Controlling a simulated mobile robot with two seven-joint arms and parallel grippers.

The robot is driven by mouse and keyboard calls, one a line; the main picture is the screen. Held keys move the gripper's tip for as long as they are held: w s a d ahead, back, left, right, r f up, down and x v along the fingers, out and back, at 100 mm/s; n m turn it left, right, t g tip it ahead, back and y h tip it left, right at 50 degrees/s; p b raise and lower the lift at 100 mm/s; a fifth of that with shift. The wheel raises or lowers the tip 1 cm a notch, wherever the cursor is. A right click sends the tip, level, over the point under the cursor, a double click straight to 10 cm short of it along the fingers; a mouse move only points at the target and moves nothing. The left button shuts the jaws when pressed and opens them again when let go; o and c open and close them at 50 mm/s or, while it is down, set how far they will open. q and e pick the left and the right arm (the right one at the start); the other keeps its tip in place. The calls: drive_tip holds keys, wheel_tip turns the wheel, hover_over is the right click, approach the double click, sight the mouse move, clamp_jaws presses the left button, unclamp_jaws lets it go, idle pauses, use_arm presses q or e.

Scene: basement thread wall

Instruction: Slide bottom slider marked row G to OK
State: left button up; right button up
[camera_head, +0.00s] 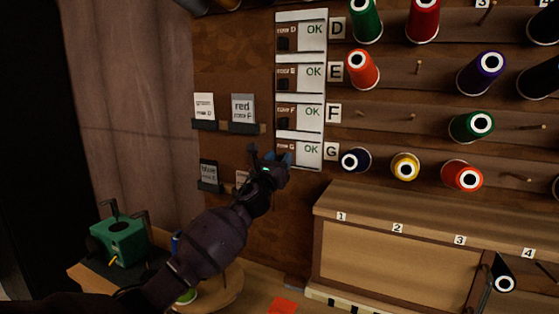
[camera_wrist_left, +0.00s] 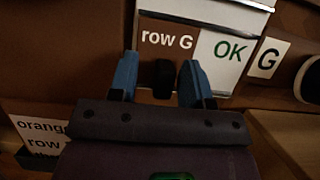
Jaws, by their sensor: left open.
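The bottom slider plate (camera_head: 312,150), marked row G, is the lowest of the white plates on the wooden wall. In the left wrist view the plate (camera_wrist_left: 229,56) shows "row G" on brown at left and a green "OK" on white at right. A black slider knob (camera_wrist_left: 163,78) stands below the row G text. My left gripper (camera_head: 269,158) is at the plate's lower left. Its blue fingertips (camera_wrist_left: 160,82) are open, one on each side of the knob; I cannot tell whether they touch it. In the head view the gripper hides the knob. My right gripper is not in view.
Similar slider plates for rows D, E and F (camera_head: 311,117) rise above. Small card holders (camera_head: 243,127) are at left. A wooden ledge (camera_head: 420,205) with numbers juts out at lower right.

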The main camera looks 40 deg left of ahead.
use_arm(q)
drive_tip(key=v, duration=1.1)
idle(0.3)
